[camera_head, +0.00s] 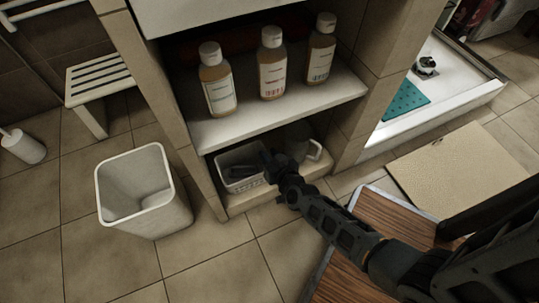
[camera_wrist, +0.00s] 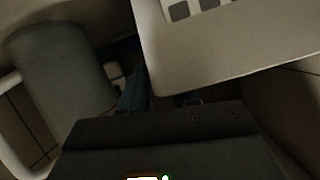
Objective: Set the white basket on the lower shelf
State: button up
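The white basket (camera_head: 232,187) stands at the left of the lower shelf (camera_head: 247,201), inside the cabinet under the bottles. A dark shape shows within it. My gripper (camera_head: 268,160) reaches into the lower compartment at the basket's right side. In the wrist view the basket (camera_wrist: 225,60) fills the upper right, with slots in it. My gripper (camera_wrist: 163,97) is close against the basket's near corner, which hides part of one finger. I cannot tell whether the fingers hold the basket wall or how far apart they are.
A grey pitcher (camera_head: 301,142) with a pale handle stands right of the gripper, close beside it in the wrist view (camera_wrist: 62,70). Three bottles (camera_head: 271,65) stand on the upper shelf (camera_head: 285,115). A white bin (camera_head: 170,212) stands on the floor left of the cabinet.

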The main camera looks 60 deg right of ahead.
jog(key=shift+o, duration=0.2)
jog(key=shift+r, duration=0.1)
jog(key=s+a+r+n+t+y+p, duration=0.1)
jog(key=s+a+r+n+y+p, duration=0.15)
jog(key=s+a+r, duration=0.55)
jog(key=s+a+r+n+t+y+p, duration=0.1)
jog(key=s+a+r+p, duration=0.2)
jog(key=s+a+r, duration=0.55)
jog(key=s+a+r+n+y, duration=0.1)
jog(key=s+r+n+y, duration=0.1)
jog(key=r, duration=1)
jog(key=s+r+n+t+y, duration=0.1)
jog(key=s+r+n, duration=0.2)
jog(key=r, duration=0.8)
jog(key=shift+s+a+r+y, duration=0.35)
jog(key=shift+s+a, duration=0.05)
jog(key=shift+s, duration=0.85)
notch_tip(320, 180, up, 30)
jog(key=p, duration=2.9)
jog(key=shift+p, duration=0.4)
